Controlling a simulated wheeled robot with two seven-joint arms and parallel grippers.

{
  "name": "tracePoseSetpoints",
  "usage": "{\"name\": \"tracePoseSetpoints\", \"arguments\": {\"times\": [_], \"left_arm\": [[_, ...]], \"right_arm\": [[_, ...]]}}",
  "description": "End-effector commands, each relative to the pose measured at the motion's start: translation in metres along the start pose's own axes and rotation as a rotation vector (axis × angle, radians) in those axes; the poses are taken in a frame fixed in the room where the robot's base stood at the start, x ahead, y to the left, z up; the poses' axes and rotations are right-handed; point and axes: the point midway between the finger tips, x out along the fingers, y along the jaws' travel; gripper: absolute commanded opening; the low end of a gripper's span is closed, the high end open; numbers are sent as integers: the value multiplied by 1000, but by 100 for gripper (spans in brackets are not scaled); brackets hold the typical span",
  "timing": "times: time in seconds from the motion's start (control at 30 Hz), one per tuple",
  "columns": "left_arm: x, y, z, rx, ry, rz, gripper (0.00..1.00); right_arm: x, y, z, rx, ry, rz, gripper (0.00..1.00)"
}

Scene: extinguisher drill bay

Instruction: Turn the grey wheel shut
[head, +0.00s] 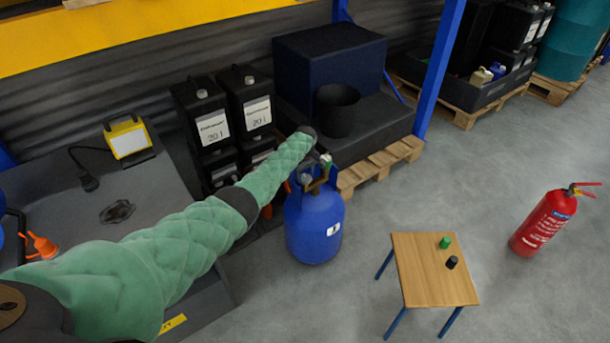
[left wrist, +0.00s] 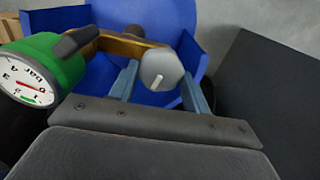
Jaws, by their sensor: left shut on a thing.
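The grey wheel (left wrist: 163,67) is a small faceted knob with a white mark on its face. It sits on the end of a brass valve on top of the blue gas cylinder (head: 313,228). My left gripper (left wrist: 160,84) is shut on the grey wheel, one finger on each side of it. In the head view my left arm reaches over to the cylinder top, where the fingers are too small to make out. A round green gauge (left wrist: 40,75) with a white dial is on the valve, left of the wheel. My right gripper is in neither view.
A small wooden table (head: 425,275) holds a green cap (head: 445,242) and a black cap (head: 452,262). A red extinguisher (head: 543,222) stands on the floor at right. Black canisters (head: 250,100) stand behind my left arm. A pallet (head: 385,160) lies behind the cylinder. The floor between is clear.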

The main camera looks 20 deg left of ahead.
Motion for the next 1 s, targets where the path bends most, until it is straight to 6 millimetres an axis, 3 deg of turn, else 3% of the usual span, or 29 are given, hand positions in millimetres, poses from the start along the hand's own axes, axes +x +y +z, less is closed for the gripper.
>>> {"name": "tracePoseSetpoints", "arguments": {"times": [0.47, 1.0], "left_arm": [[0, 2, 2, 451, -1, 2, 25], [0, 3, 2, 964, -1, 2, 25]], "right_arm": [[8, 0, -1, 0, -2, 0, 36], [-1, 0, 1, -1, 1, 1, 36]]}}
